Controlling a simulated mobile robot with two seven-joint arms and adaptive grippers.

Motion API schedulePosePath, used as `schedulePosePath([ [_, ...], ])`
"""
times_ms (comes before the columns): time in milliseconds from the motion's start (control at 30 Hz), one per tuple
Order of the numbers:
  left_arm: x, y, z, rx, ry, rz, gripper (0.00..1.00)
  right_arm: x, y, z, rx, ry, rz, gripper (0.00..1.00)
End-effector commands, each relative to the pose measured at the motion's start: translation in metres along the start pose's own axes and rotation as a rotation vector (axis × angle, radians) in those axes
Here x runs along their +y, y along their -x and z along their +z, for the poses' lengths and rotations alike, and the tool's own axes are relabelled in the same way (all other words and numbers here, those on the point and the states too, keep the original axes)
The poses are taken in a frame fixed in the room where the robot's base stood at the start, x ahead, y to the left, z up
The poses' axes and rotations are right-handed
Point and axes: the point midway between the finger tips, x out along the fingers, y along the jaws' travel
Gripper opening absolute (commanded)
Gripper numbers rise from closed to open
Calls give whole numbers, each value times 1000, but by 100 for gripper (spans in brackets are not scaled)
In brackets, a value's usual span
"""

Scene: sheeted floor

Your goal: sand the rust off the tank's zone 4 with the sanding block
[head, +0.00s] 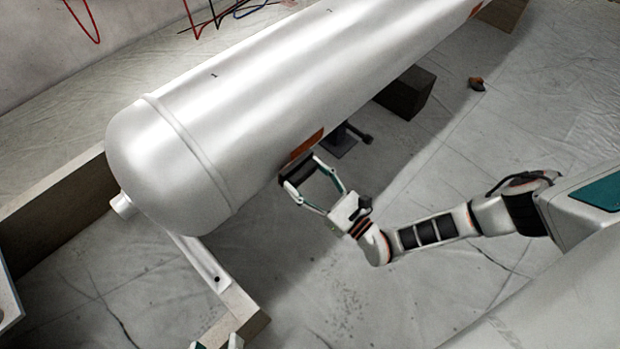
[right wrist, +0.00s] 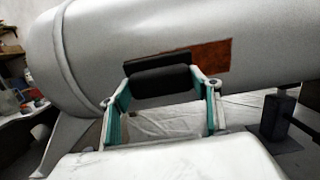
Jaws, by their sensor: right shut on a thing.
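The white tank (head: 240,90) lies on its side across the head view. A brown rust patch (head: 308,144) shows low on its near side. It also shows in the right wrist view (right wrist: 212,58), with its left part behind the block. My right gripper (head: 298,172) is shut on the dark sanding block (right wrist: 160,80), holding it at the patch's left end. I cannot tell whether the block touches the tank. Part of my left gripper (head: 217,343) shows at the bottom edge, too cut off to tell its state. Small dark marks on the tank are unreadable.
Another rust patch (head: 477,9) is at the tank's far end. A dark block (head: 405,92) and a dark stand (head: 340,143) are beside the tank. A small brown and dark object (head: 476,83) lies on the sheeted floor. The floor right of the tank is mostly clear.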

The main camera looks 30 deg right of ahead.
Motion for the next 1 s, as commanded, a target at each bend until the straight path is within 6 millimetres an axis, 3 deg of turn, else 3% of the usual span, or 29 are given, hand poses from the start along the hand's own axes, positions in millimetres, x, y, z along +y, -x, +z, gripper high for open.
schedulePosePath([
  [1000, 0, 0, 2, -3, 2, -1, 40, 0, -9, 1, -2, 0, 1, 45],
])
